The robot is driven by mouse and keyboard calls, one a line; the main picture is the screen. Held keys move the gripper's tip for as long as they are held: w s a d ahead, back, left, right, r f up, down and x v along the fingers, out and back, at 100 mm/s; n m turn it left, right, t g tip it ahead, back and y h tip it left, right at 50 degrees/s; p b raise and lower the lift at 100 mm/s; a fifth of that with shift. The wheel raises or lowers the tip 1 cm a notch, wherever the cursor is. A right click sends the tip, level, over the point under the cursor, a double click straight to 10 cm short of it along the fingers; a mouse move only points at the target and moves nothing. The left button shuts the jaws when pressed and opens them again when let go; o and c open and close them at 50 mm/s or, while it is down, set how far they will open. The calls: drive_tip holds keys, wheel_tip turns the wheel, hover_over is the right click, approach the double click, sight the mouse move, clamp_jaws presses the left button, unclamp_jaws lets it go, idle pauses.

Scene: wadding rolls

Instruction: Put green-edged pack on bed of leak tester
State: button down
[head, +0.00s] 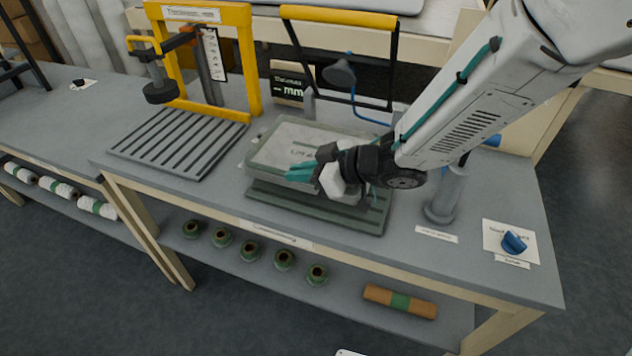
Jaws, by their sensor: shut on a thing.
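The pack (290,140) is a pale, clear-wrapped flat block with faint print on top and a green edge at its near right end. My gripper (318,168) is shut on that near right end. The pack is over the back left part of the dark, ribbed bed (345,213) of the leak tester. The bed's front and right parts show bare. I cannot tell whether the pack touches the bed or hangs just above it. The leak tester's yellow-topped frame (340,18) stands raised behind the pack, with a round dark cup (339,72) on a blue hose.
A yellow thickness-gauge frame (253,60) with a slatted bed (180,142) stands to the left. A grey cylinder (446,195) and a blue knob (513,242) are to the right. Several green rolls (250,251) and a brown roll (400,302) lie on the lower shelf.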

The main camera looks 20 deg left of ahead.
drive_tip(key=d, duration=0.1)
drive_tip(key=w+d, duration=0.1)
drive_tip(key=d, duration=0.1)
drive_tip(key=shift+f, duration=1.85)
drive_tip(key=shift+f, duration=0.2)
drive_tip(key=c, duration=1.5)
unclamp_jaws()
drive_tip(key=shift+r, duration=0.15)
drive_tip(key=shift+d+r, duration=0.15)
drive_tip(key=shift+d, duration=0.05)
drive_tip(key=w+v, duration=0.1)
drive_tip(key=v, duration=1)
drive_tip(key=shift+s+d, duration=0.2)
drive_tip(key=shift+s, duration=0.3)
drive_tip(key=shift+r, duration=0.1)
